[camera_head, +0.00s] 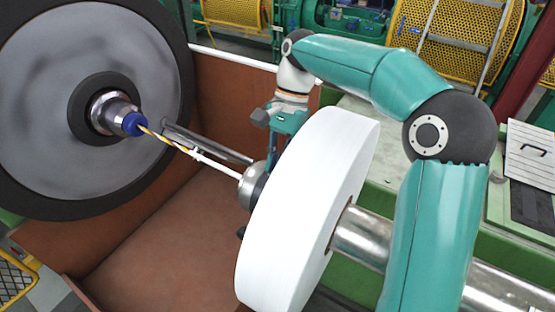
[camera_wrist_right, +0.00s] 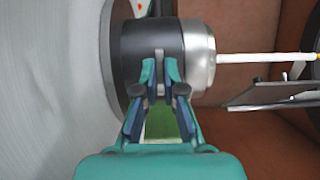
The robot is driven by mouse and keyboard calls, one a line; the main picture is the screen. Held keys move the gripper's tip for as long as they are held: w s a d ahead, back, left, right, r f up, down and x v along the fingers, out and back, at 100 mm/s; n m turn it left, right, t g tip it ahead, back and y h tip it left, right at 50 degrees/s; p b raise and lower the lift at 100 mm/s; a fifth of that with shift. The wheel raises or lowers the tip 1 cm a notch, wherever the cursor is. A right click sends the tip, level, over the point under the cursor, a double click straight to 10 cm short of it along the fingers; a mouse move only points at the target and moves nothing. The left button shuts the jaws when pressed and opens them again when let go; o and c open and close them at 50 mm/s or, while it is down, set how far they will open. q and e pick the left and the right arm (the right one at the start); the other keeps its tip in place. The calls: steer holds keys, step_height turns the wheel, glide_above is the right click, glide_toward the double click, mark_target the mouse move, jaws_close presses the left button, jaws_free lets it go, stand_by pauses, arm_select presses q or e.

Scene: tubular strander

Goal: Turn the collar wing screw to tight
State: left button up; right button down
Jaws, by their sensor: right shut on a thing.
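My right gripper (camera_head: 272,160) reaches down behind the white disc in the head view, at the collar. In the right wrist view my right gripper (camera_wrist_right: 160,75) has its two fingertips close together against the black collar (camera_wrist_right: 140,45). It is shut on a small grey piece (camera_wrist_right: 160,86), which appears to be the wing screw; the fingers hide most of it, so its turn angle cannot be told. A silver nose (camera_wrist_right: 198,56) sits at the collar's right side; it also shows in the head view (camera_head: 247,186). My left gripper is not in view.
The large white disc (camera_head: 310,205) stands close beside the gripper on a steel shaft (camera_head: 362,238). A white rod (camera_head: 215,167) and twisted yellow strand run to the blue-tipped hub (camera_head: 132,124) of a big grey wheel (camera_head: 60,60). A brown trough (camera_head: 150,235) lies below.

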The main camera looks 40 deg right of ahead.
steer(key=shift+w+r, duration=0.1)
steer(key=c, duration=1.3)
jaws_free()
steer(key=shift+w, duration=0.1)
steer(key=shift+v, duration=3.6)
